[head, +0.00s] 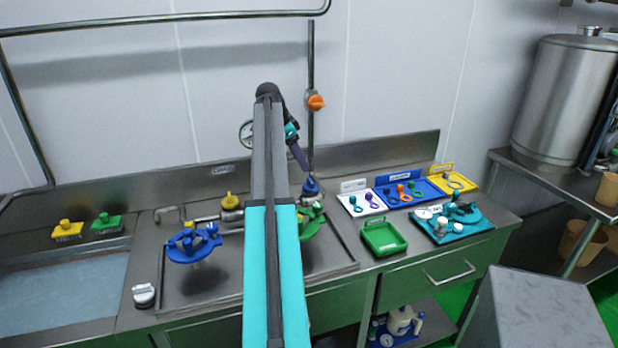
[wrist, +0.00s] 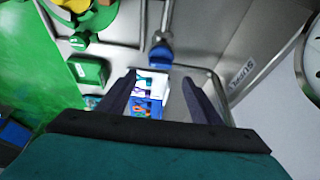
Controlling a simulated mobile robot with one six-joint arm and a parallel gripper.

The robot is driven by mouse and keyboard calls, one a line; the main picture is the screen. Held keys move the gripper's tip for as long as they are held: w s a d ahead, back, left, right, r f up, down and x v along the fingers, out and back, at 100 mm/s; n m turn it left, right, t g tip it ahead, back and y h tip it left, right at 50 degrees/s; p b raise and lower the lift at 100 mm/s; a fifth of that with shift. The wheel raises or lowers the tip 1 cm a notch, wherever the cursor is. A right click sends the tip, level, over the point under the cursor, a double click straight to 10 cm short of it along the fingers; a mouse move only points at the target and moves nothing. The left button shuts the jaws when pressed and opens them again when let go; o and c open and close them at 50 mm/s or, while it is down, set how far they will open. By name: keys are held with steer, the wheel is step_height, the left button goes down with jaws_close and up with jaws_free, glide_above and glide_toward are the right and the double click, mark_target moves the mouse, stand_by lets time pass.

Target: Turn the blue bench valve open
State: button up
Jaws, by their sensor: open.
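The blue bench valve (head: 311,187) stands at the back of the steel bench, right of my arm, with its blue knob facing up. In the wrist view the blue valve (wrist: 160,54) lies ahead of the fingertips, roughly in line with the gap between them. My gripper (head: 303,165) points down just above the knob in the head view, and its open fingers (wrist: 158,80) also show in the wrist view with nothing gripped. The knob appears apart from both fingers. My arm hides part of the bench left of the valve.
A yellow valve (head: 229,201) stands left of my arm, and an orange valve (head: 315,102) is on the wall pipe above. A green tray (head: 384,252), a white tray (head: 349,203) and a blue tray (head: 437,194) lie to the right.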

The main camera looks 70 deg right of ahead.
mark_target(310, 181)
steer(key=p+x, duration=0.1)
steer(key=x, duration=0.8)
steer(key=shift+p, duration=0.3)
steer(key=c, duration=1)
steer(key=shift+a, duration=0.15)
steer(key=shift+c, duration=0.4)
